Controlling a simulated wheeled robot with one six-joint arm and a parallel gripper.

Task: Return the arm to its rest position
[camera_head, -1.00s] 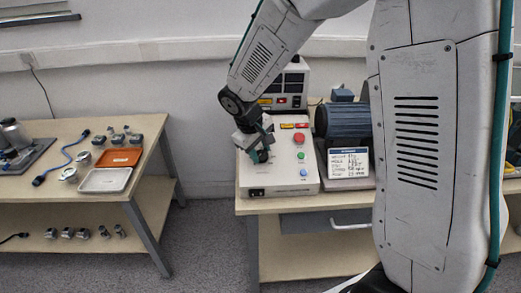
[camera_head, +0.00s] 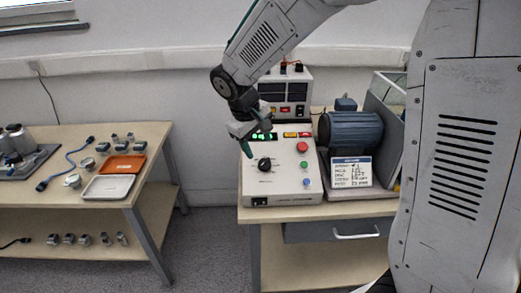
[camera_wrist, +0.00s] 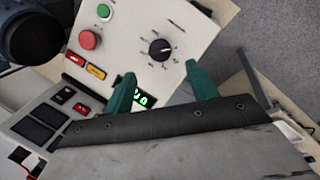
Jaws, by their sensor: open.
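My gripper (camera_head: 248,138) is above the back left part of the white control box, apart from its black knob (camera_head: 265,164). In the wrist view my gripper (camera_wrist: 163,88) shows two green fingers spread apart with nothing between them. The control box (camera_head: 283,183) has a lit green display (camera_head: 262,136), partly hidden by the gripper in the head view. It also carries a red button (camera_head: 302,147), a green button (camera_head: 304,165) and a blue button (camera_head: 306,182). In the wrist view the knob (camera_wrist: 160,49) stands clear beyond the fingers.
A blue motor (camera_head: 351,131) stands right of the control box, with a label card (camera_head: 351,172) in front. A second instrument (camera_head: 287,90) is behind the box. The left table (camera_head: 120,192) holds an orange tray (camera_head: 123,164), a white tray (camera_head: 107,187) and small parts. Floor shows between the tables.

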